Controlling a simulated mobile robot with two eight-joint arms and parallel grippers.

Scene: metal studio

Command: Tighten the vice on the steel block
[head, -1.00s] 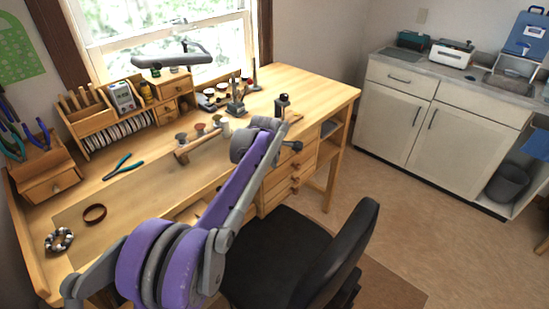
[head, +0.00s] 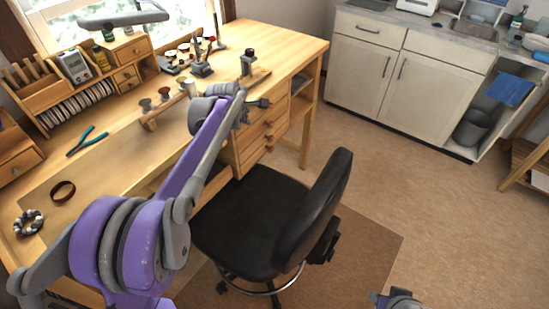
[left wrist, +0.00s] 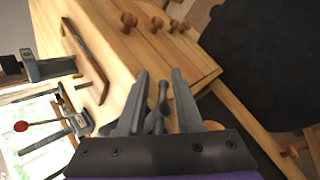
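My left gripper (head: 243,106) reaches over the front edge of the workbench, above the drawers. In the left wrist view, its two grey fingers (left wrist: 157,85) are apart. A small grey metal part with a rod-like end (left wrist: 160,97) shows between them, apparently the vice's handle. I cannot tell whether the fingers touch it. The rest of the vice is hidden behind the gripper and wrist. I cannot make out the steel block in either view. A purple and grey piece of my right arm (head: 398,300) shows at the bottom edge of the head view; its fingers cannot be made out.
The wooden bench (head: 115,140) carries pliers (head: 87,141), a bracelet (head: 29,222) and a dark-topped stand (head: 247,62). Drawers (head: 265,137) lie under its right end. A black chair (head: 250,230) stands close in front. Open floor lies to the right.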

